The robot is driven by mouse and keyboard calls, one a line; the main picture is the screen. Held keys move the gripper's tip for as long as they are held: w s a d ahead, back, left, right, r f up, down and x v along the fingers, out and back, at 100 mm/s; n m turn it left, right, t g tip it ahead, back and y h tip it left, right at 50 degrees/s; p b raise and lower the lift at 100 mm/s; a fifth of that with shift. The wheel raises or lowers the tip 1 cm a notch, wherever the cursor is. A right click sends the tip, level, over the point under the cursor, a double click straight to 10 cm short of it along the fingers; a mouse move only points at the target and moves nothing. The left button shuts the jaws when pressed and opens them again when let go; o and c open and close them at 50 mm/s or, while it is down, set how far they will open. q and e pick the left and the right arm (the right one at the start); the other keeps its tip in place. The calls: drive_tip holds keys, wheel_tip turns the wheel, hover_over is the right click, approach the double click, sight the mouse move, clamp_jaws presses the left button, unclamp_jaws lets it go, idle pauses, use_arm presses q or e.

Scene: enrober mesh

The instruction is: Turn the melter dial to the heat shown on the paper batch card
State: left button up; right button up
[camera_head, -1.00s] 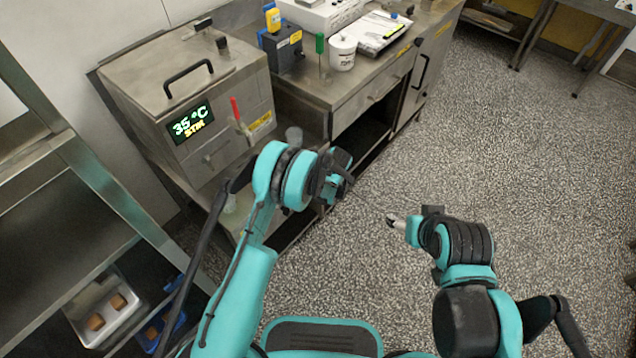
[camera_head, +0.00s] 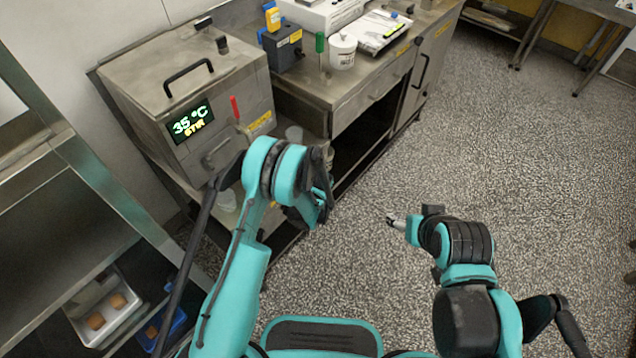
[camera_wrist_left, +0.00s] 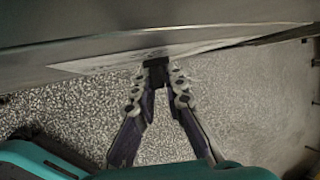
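The melter is the steel box (camera_head: 190,85) at left in the head view. I cannot make out a dial for certain. My left gripper (camera_head: 318,200) is in front of the melter's lower right, apart from its front panel in the head view. In the left wrist view its fingers (camera_wrist_left: 157,78) converge on a small dark block; I cannot tell whether that is held. My right gripper (camera_head: 393,221) hangs over the floor, its opening unclear. A white sheet (camera_head: 372,33) lies on the counter, its writing unreadable.
A red-handled lever (camera_head: 235,110) and a black lid handle (camera_head: 188,75) stick out from the melter. The counter holds a white tub (camera_head: 342,52), a green-handled tool (camera_head: 320,45) and a dark blue box (camera_head: 283,52). A steel rack (camera_head: 95,185) stands at left. The floor at right is clear.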

use_arm(q)
drive_tip(key=o, duration=0.3)
drive_tip(key=shift+w+a, duration=0.1)
drive_tip(key=shift+a, duration=0.05)
drive_tip(key=shift+r, duration=0.1)
drive_tip(key=v, duration=1.2)
